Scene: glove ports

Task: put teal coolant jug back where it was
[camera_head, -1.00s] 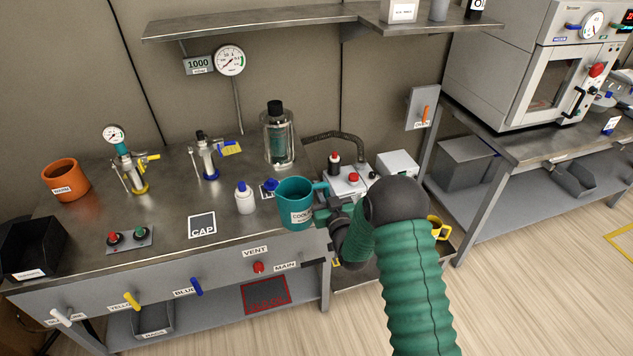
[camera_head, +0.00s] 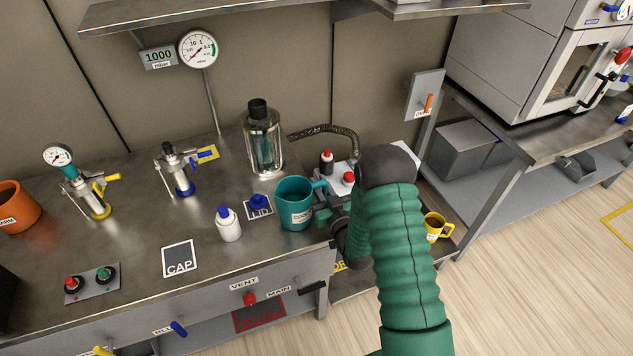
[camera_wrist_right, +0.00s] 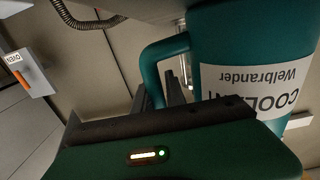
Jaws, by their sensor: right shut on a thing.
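The teal coolant jug (camera_head: 295,203) appears upright at the right end of the steel bench, to the right of the LID mark; I cannot tell whether it touches the bench. My right gripper (camera_head: 328,203) is at the jug's right side, shut on its handle. In the right wrist view the jug (camera_wrist_right: 250,40) fills the upper right, its "COOLANT Welbrander" label appearing inverted, and its handle (camera_wrist_right: 160,50) runs down to the gripper (camera_wrist_right: 168,98). My forearm hides part of the area right of the jug. My left gripper is not in view.
A white bottle with a blue cap (camera_head: 228,224) and the LID mark (camera_head: 258,207) are left of the jug. A glass vessel (camera_head: 263,145) stands behind. A pump with a hose (camera_head: 335,172) is close on the right, and a yellow mug (camera_head: 436,227) is lower right.

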